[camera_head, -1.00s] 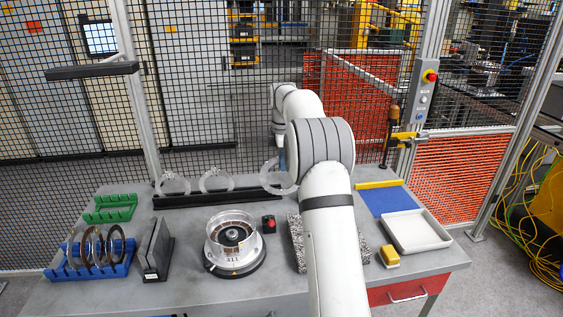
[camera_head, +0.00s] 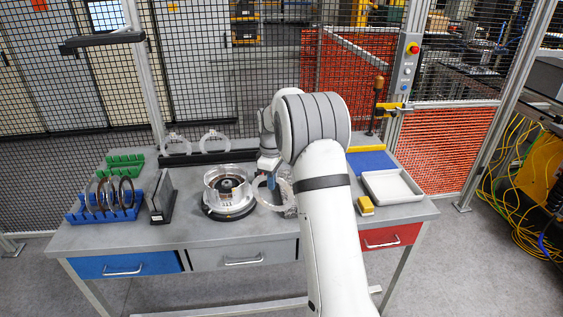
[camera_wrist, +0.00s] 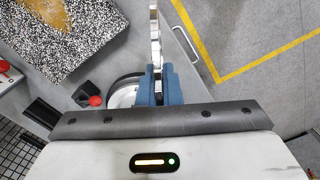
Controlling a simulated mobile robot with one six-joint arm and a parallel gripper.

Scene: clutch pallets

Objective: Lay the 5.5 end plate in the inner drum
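My gripper (camera_head: 271,178) is shut on a clear ring-shaped plate (camera_head: 284,196), which hangs upright just right of the drum in the head view. In the wrist view the plate (camera_wrist: 155,35) shows edge-on between the blue fingers (camera_wrist: 158,85). I cannot read a 5.5 mark on it. The clear-walled drum (camera_head: 226,184) stands on a round dark-and-silver base, with a brown and dark ring inside. In the wrist view part of a round rimmed fixture (camera_wrist: 122,95) shows left of the fingers, mostly hidden by my gripper.
Two more clear plates (camera_head: 214,140) stand in the black rack behind. A blue rack (camera_head: 105,214) of rings, a dark upright holder (camera_head: 161,196) and a green rack (camera_head: 124,162) are left. A speckled block (camera_wrist: 70,30), yellow block (camera_head: 365,205) and white tray (camera_head: 391,186) are right.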

